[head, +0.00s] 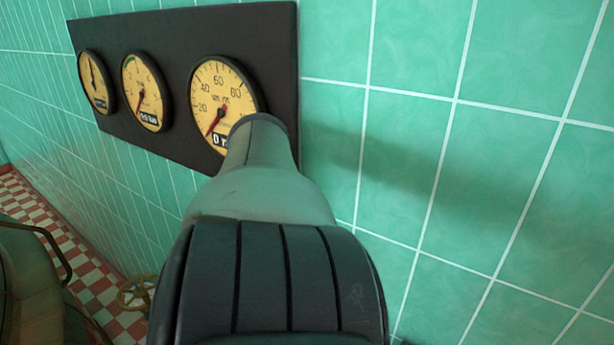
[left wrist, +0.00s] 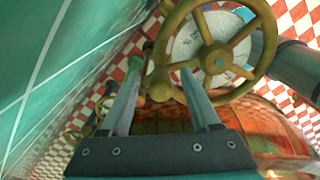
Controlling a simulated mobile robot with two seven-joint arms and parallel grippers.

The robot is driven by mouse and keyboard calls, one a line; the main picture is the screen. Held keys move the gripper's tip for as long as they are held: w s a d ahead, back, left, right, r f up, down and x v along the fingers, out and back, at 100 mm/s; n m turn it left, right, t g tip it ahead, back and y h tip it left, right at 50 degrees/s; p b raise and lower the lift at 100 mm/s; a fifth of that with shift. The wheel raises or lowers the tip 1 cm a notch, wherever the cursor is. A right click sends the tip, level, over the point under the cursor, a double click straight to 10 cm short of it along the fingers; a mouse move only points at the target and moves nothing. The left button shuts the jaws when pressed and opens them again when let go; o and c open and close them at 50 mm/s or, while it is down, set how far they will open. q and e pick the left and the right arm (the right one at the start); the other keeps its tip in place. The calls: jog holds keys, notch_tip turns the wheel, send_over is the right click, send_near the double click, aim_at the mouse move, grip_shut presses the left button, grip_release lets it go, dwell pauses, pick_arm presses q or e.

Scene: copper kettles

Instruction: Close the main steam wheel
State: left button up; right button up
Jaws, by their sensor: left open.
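A large brass spoked handwheel (left wrist: 216,59) fills the upper right of the left wrist view. A pale round plate (left wrist: 190,42) with unreadable marks shows behind its spokes. My left gripper (left wrist: 161,75) is open, its two fingers apart, pointing toward the wheel's left side. The right finger overlaps the lower left of the wheel in the picture; I cannot tell whether it touches. A rounded brass part (left wrist: 160,86) shows between the fingers. In the head view a brass handwheel (head: 137,292) shows low at the left, partly hidden by my arm. My right gripper is out of view.
A dark panel (head: 170,100) with three yellow gauges hangs on the green tiled wall (head: 420,130). A copper surface (left wrist: 285,120) lies below the wheel, and a dark pipe (left wrist: 290,68) runs at its right.

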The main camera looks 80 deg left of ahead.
pick_arm(q)
notch_tip(320, 180, up, 15)
jog(key=p, duration=0.2)
dwell(0.3)
jog(key=shift+f, duration=0.1)
